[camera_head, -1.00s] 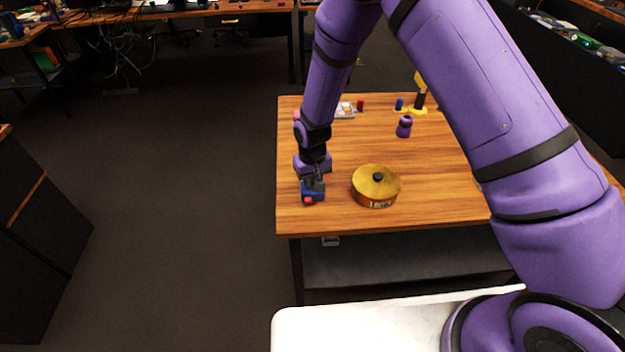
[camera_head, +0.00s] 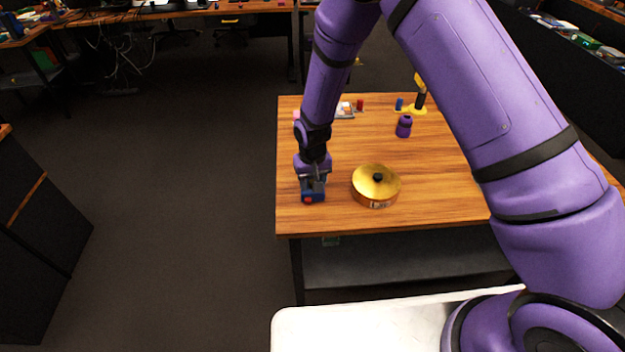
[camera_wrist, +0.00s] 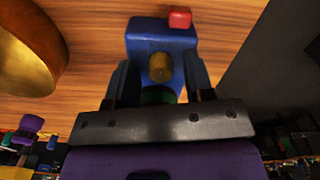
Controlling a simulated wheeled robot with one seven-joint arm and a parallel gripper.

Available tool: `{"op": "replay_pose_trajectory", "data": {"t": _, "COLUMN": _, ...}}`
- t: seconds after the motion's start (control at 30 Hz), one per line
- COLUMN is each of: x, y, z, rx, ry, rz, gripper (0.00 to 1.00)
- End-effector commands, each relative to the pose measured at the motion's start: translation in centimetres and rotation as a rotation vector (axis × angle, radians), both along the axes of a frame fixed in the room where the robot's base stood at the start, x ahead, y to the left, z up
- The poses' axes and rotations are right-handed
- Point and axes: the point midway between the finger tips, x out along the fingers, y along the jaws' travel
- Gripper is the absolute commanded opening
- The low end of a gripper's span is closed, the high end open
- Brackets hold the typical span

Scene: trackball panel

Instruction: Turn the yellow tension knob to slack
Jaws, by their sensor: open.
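The blue trackball panel (camera_wrist: 150,38) lies on the wooden table near its front left corner, and it also shows in the head view (camera_head: 319,197). It carries a yellow knob (camera_wrist: 160,67), a red block-like part (camera_wrist: 180,17) and a partly hidden green part (camera_wrist: 158,95). My gripper (camera_wrist: 161,78) is open, with one finger on each side of the panel's near part and the yellow knob between them in the picture. I cannot tell whether the fingers touch anything. In the head view my gripper (camera_head: 313,180) points down over the panel and hides the knob.
A round brass-coloured tin (camera_head: 376,186) with a black top knob stands close to the right of the panel. A purple bottle-like object (camera_head: 404,127) and a yellow-and-black tool (camera_head: 419,97) stand farther back. The table's left edge is close beside my gripper.

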Motion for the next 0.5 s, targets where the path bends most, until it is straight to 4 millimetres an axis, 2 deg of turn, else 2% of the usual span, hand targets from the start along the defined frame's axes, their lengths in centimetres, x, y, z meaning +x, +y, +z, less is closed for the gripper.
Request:
{"op": "replay_pose_trajectory", "data": {"t": 0.13, "x": 0.0, "y": 0.0, "z": 0.6, "rx": 0.000, "ry": -0.002, "rz": 0.000, "gripper": 0.48}}
{"op": "replay_pose_trajectory", "data": {"t": 0.23, "x": 0.1, "y": 0.0, "z": 1.8, "rx": 0.002, "ry": -0.003, "rz": 0.000, "gripper": 0.48}}
{"op": "replay_pose_trajectory", "data": {"t": 0.5, "x": 0.1, "y": 0.0, "z": 6.8, "rx": 0.002, "ry": -0.004, "rz": 0.000, "gripper": 0.48}}
